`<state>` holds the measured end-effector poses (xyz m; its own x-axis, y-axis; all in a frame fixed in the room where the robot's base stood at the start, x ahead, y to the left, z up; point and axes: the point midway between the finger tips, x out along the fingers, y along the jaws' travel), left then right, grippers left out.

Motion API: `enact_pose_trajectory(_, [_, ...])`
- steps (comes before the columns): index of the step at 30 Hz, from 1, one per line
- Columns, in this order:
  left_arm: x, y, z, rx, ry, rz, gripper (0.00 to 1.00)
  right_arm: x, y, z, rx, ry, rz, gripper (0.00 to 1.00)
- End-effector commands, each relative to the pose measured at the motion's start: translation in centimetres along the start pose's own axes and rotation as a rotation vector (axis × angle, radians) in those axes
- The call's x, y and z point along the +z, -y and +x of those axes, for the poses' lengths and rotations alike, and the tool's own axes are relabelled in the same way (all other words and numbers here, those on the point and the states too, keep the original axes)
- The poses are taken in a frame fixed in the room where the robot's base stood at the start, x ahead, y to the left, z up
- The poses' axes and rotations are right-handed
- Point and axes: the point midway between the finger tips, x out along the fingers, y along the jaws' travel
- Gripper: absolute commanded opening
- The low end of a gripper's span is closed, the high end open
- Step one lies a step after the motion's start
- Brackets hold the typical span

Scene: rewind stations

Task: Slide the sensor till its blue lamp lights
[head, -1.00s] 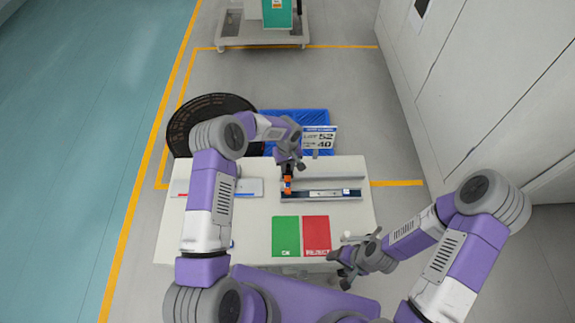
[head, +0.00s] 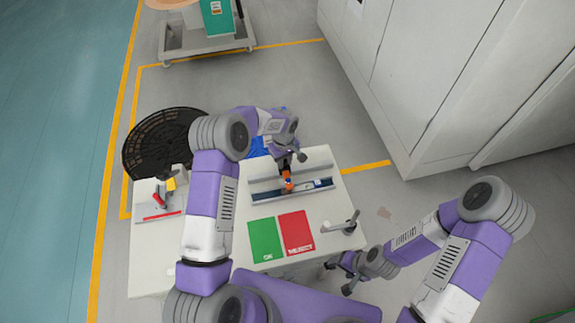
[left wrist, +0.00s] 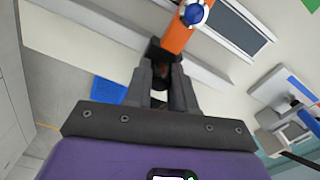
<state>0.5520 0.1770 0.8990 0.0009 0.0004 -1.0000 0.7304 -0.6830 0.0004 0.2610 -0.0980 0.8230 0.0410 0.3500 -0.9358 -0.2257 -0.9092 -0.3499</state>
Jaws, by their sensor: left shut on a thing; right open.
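The orange sensor (head: 287,177) sits at the long rail (head: 262,197), around the middle of its length. My left gripper (head: 287,168) is shut on it from above. In the left wrist view the orange sensor (left wrist: 178,38) stands beyond my left fingers (left wrist: 160,85), with a round blue lamp (left wrist: 194,13) in a pale ring on it; I cannot tell whether it is lit. A small white-and-blue piece (head: 318,183) is on the rail right of the sensor. My right gripper (head: 345,272) is open and empty, off the table's front right edge.
Green OK mat (head: 265,240) and red REJECT mat (head: 296,232) lie in front of the rail. A crank-like handle (head: 340,226) stands at the table's right edge. A device with red and yellow parts (head: 160,200) is at left; a dark disc (head: 155,145) lies behind it.

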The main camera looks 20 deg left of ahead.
Motion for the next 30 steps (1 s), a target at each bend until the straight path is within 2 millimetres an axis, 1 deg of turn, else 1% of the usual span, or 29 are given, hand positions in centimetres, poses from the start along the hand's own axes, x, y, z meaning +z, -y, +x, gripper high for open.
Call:
enact_pose_trajectory(2, [-0.2, 0.2, 0.1, 0.0, 0.0, -0.015, 0.0, 0.0, -0.1, 0.2, -0.001, 0.0, -0.001, 0.67])
enact_pose_trajectory(11, [-0.2, 0.1, -0.1, 0.0, 0.001, -0.02, 0.0, 0.0, 0.0, 0.2, -0.001, 0.0, -0.002, 0.67])
enact_pose_trajectory(12, [-0.2, 0.1, -0.1, 0.0, 0.001, -0.019, 0.26, 0.0, 0.0, 0.2, -0.001, 0.0, -0.002, 0.67])
enact_pose_trajectory(17, [-0.1, 0.0, -0.1, 0.0, 0.001, -0.016, 0.5, 0.0, 0.0, 0.2, -0.001, 0.0, -0.002, 0.67])
enact_pose_trajectory(26, [-0.1, 0.0, -0.2, 0.0, 0.0, -0.016, 0.5, 0.0, 0.0, 0.2, -0.001, 0.0, -0.001, 0.67])
enact_pose_trajectory(28, [-0.2, -0.1, -0.8, 0.001, -0.001, -0.016, 0.5, 0.0, 0.0, 0.2, -0.001, 0.0, -0.001, 0.67])
enact_pose_trajectory(30, [-0.2, -0.1, -1.8, 0.002, -0.002, -0.017, 0.5, 0.0, 0.0, 0.2, -0.001, 0.0, -0.001, 0.67])
